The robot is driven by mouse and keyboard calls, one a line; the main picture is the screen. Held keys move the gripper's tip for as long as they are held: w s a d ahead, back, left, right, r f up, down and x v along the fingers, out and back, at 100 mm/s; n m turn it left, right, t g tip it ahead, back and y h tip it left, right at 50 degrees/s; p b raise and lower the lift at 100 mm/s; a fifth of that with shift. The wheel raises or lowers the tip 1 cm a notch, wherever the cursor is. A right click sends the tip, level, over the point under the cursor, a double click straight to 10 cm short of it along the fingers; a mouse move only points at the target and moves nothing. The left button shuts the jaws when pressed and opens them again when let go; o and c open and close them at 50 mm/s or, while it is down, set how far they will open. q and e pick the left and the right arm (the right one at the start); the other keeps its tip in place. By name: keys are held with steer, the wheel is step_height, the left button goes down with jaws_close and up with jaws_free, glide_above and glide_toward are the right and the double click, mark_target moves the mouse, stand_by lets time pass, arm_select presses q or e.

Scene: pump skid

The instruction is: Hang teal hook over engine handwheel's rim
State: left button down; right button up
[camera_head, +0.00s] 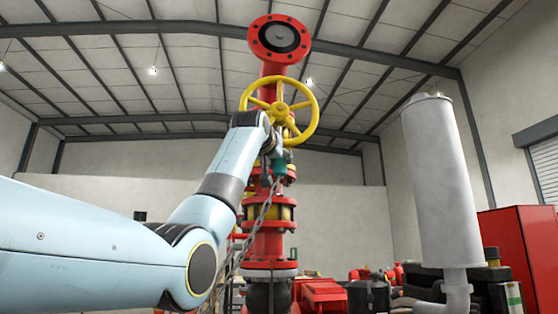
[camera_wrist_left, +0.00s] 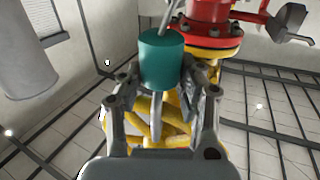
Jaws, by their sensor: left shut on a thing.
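The teal hook (camera_wrist_left: 161,60) shows in the wrist view as a teal cylinder with a grey metal rod above and below it. My left gripper (camera_wrist_left: 162,82) is shut on it. In the head view the left gripper (camera_head: 273,150) is at the lower part of the yellow handwheel (camera_head: 308,92), and a small teal patch (camera_head: 280,168) shows just below the rim. The handwheel also shows behind the fingers in the wrist view (camera_wrist_left: 172,141). I cannot tell whether the hook's metal touches the rim. My right gripper is out of view.
A chain (camera_head: 265,212) hangs down and left from near the gripper, in front of the red valve column (camera_head: 265,245). A red flange (camera_head: 279,38) stands above the wheel. A grey cylinder (camera_head: 441,180) and a red cabinet (camera_head: 520,250) stand at right. Air left of the wheel is clear.

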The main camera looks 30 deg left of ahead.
arm_select(q)
steer(key=shift+f, duration=0.15)
steer(key=shift+f+b, duration=0.85)
steer(key=shift+f, duration=0.3)
steer(key=c, duration=0.8)
jaws_free()
steer(key=shift+s, duration=0.1)
steer(key=v, duration=1.2)
